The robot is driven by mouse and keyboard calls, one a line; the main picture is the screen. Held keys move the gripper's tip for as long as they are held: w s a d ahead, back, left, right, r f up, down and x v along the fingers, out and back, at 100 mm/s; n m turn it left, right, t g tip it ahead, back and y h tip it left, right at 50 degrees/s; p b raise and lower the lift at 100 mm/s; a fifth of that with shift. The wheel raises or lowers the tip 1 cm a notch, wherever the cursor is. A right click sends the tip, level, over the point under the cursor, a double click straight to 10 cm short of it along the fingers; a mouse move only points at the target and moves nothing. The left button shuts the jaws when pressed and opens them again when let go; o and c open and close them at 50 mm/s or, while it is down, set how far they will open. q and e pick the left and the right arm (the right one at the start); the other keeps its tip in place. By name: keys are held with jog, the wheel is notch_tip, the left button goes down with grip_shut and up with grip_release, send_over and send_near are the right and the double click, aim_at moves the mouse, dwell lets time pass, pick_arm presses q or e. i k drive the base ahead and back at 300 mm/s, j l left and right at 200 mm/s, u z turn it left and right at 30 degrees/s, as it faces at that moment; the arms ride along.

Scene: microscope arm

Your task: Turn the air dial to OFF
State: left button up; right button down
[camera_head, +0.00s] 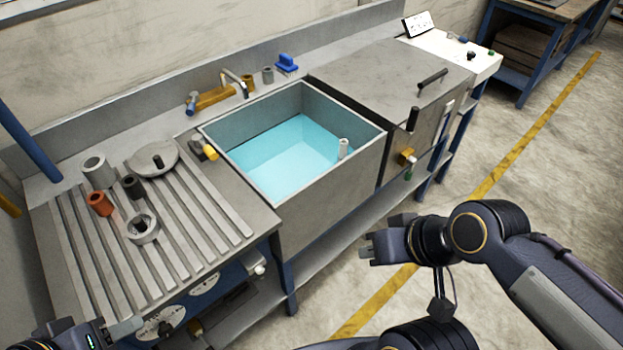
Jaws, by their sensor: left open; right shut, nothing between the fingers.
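Two round pale dial plates, a nearer one (165,320) and a farther one (205,284), sit on the front below the ribbed drainboard. Their markings are too small to read, so I cannot tell which is the air dial or where it points. My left gripper (127,328) is at the bottom left, just left of the nearer dial plate. It is open, but partly cut off by the frame edge, and I cannot tell whether it touches anything. My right gripper (371,248) is shut and empty, in front of the bench and well away from the dials.
The ribbed drainboard (190,213) holds a red ring (99,203), grey cylinders and a round lid (152,159). A water-filled sink (325,190) stands to its right, then a lidded metal box (395,75). The floor in front is clear, with a yellow line.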

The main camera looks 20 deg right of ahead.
aim_at(165, 330)
jog(key=z, duration=0.7)
jog(key=j, duration=0.25)
jog(key=j+u, duration=0.1)
jog(key=u, duration=0.35)
jog(key=k+j+u, duration=0.1)
jog(key=u, duration=0.35)
jog(key=j+u, duration=0.15)
jog(key=u, duration=0.35)
